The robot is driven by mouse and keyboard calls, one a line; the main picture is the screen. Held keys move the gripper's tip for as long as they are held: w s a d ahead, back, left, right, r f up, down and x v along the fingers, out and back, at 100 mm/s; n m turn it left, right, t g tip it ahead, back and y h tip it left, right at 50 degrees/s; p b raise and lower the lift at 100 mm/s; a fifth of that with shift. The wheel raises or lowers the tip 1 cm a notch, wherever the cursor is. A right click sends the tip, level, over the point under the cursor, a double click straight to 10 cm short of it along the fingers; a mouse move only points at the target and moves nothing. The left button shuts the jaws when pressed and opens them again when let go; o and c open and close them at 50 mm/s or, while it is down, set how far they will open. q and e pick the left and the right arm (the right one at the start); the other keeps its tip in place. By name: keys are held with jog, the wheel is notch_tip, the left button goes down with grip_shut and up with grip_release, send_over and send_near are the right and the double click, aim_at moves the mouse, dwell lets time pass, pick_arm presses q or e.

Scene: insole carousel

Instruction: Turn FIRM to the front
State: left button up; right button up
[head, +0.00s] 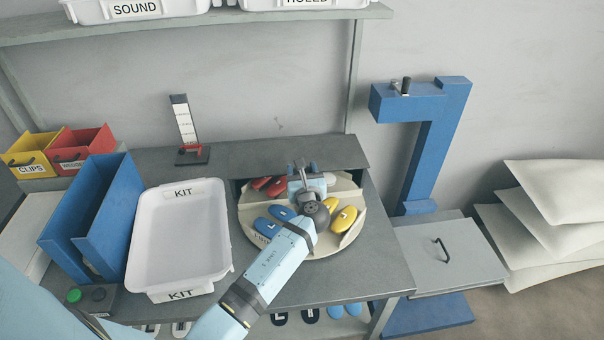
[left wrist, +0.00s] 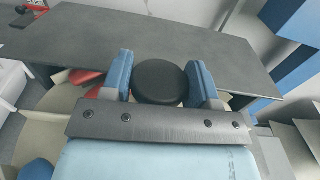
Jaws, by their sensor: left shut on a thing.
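The carousel (head: 338,240) is a round cream tray with dividers, set in the grey bench. Red insoles (head: 268,184) lie at its back left, blue insoles (head: 270,221) at the front left, yellow insoles (head: 340,213) at the right. A pale piece shows at the back right. A rim label (head: 262,240) below the blue insoles is partly covered by my arm, and I cannot read it surely. My left gripper (head: 305,168) is over the carousel, shut on a round black knob (left wrist: 160,82), which sits between its blue fingers. My right gripper is not in view.
A white KIT tray (head: 180,237) and a blue rack (head: 90,222) stand to the left. Yellow and red bins (head: 83,148) are at the back left. The bench behind the carousel is bare.

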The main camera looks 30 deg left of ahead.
pick_arm(q)
jog(key=shift+n+g+y, duration=1.2)
jog(key=shift+g+y, duration=0.1)
jog(key=shift+g, duration=0.1)
jog(key=shift+n+g+y, duration=0.85)
jog(key=shift+n+g, duration=0.45)
jog(key=shift+g, duration=0.5)
jog(key=shift+n+g+y, duration=0.85)
jog(key=shift+n+g, duration=0.45)
jog(key=shift+g, duration=0.5)
jog(key=shift+n+g, duration=0.4)
jog(key=shift+g, duration=0.2)
jog(key=o, duration=1.2)
